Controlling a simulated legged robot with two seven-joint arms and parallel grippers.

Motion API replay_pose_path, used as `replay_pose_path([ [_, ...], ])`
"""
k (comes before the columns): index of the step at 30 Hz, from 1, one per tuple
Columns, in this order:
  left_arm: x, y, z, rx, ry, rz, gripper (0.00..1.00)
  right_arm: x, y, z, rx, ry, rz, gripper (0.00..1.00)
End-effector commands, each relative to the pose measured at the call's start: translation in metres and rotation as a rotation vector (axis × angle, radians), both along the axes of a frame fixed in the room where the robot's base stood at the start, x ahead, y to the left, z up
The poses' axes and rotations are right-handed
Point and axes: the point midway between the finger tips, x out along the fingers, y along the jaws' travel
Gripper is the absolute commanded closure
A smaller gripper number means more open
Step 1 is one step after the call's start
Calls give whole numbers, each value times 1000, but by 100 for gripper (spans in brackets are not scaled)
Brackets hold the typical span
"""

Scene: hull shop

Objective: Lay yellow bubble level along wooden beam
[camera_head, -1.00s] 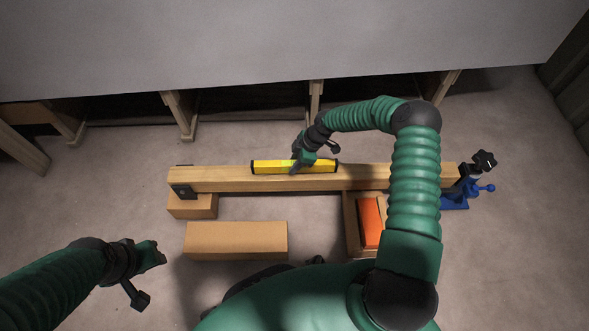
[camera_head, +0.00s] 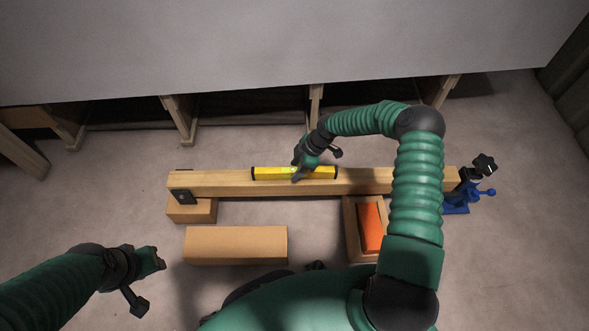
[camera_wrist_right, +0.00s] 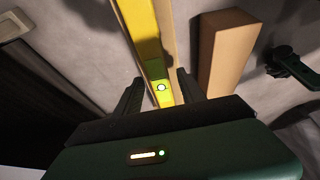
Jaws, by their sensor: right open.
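The yellow bubble level (camera_head: 320,173), with black ends, lies lengthwise along the top of the wooden beam (camera_head: 225,183) in the head view, towards its far edge. It looks parallel to the beam and resting on it, though the contact is partly hidden. My right gripper (camera_head: 297,175) is at the level's middle. In the right wrist view its open fingers (camera_wrist_right: 160,90) stand on either side of the level (camera_wrist_right: 147,35), whose lit green vial shows between them. My left gripper (camera_head: 158,257) hangs over the floor at lower left, away from the beam; its jaw opening is unclear.
A blue clamp (camera_head: 458,199) with a black knob is at the beam's right end. Blocks (camera_head: 192,211) support the beam. A brown block (camera_head: 236,245) lies in front. A wooden box (camera_head: 351,228) holds an orange object (camera_head: 371,227). A grey surface (camera_head: 290,45) spans the back.

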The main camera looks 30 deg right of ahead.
Motion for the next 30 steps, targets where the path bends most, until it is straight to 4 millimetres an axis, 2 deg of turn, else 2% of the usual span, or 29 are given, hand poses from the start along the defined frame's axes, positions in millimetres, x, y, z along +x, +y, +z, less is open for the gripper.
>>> replay_pose_path([
  [1, 0, 0, 14, 0, 0, 0, 64, -2, -4, 19, -1, -1, -2, 53],
  [7, 0, 0, 39, 0, 0, 0, 64, -10, -23, 68, 0, -1, -3, 53],
  [10, 0, 0, 47, 0, 0, 0, 64, -14, -30, 84, 0, 0, -1, 53],
  [14, 0, 0, 51, 0, 0, 0, 64, -17, -34, 95, -1, 2, 0, 53],
  [17, 0, 0, 51, 0, 0, 0, 64, -23, -21, 106, -23, 32, -9, 53],
  [20, 0, 0, 50, 0, 0, 0, 64, -44, 7, 131, -94, 109, -77, 53],
  [23, 0, 0, 50, 0, 0, 0, 64, -81, 34, 169, -193, 177, -254, 53],
  [27, 0, 0, 50, 0, 0, 0, 64, -136, 55, 226, -247, 175, -624, 53],
  [30, 0, 0, 49, 0, 0, 0, 64, -170, 67, 254, -198, 151, -872, 53],
])
